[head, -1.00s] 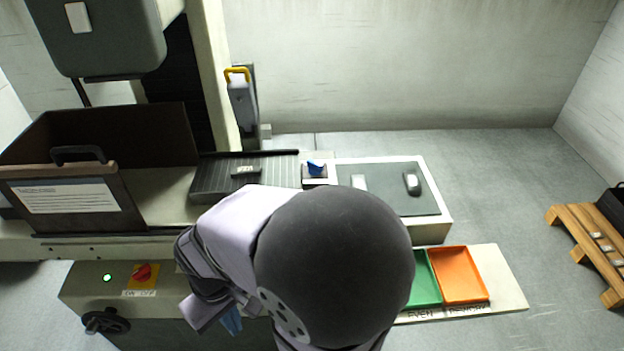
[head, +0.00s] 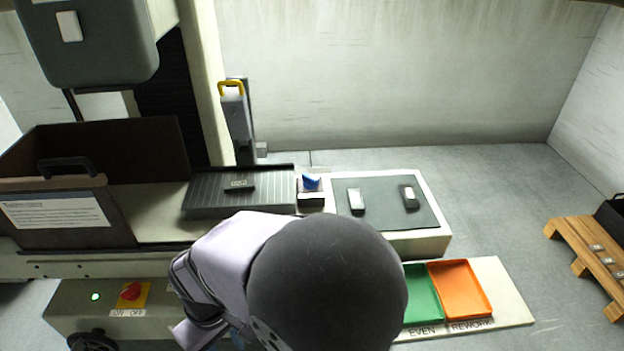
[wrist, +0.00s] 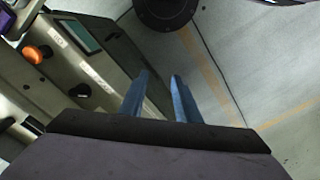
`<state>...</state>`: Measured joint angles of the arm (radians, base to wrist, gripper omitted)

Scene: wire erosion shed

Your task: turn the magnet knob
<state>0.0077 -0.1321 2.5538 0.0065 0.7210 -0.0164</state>
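A small blue knob (head: 311,182) sits on a white-and-dark block at the right end of a dark ribbed plate (head: 270,194); it looks like the magnet knob. A red rotary knob (head: 131,291) on a yellow plate, labelled ON OFF, is at lower left on the machine front. The frames do not settle which one the task names. My gripper (wrist: 160,78) is open and empty, its two blue fingers apart. In the head view it is mostly hidden below my arm, at the bottom edge, left of centre. No contact with either knob shows.
A small part (head: 239,184) lies on the ribbed plate. A dark mat (head: 382,208) holds two small parts. Green (head: 423,294) and orange (head: 461,288) trays lie at lower right. An open-topped dark box (head: 110,140) is at left. A black handwheel (head: 92,341) is below the red knob.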

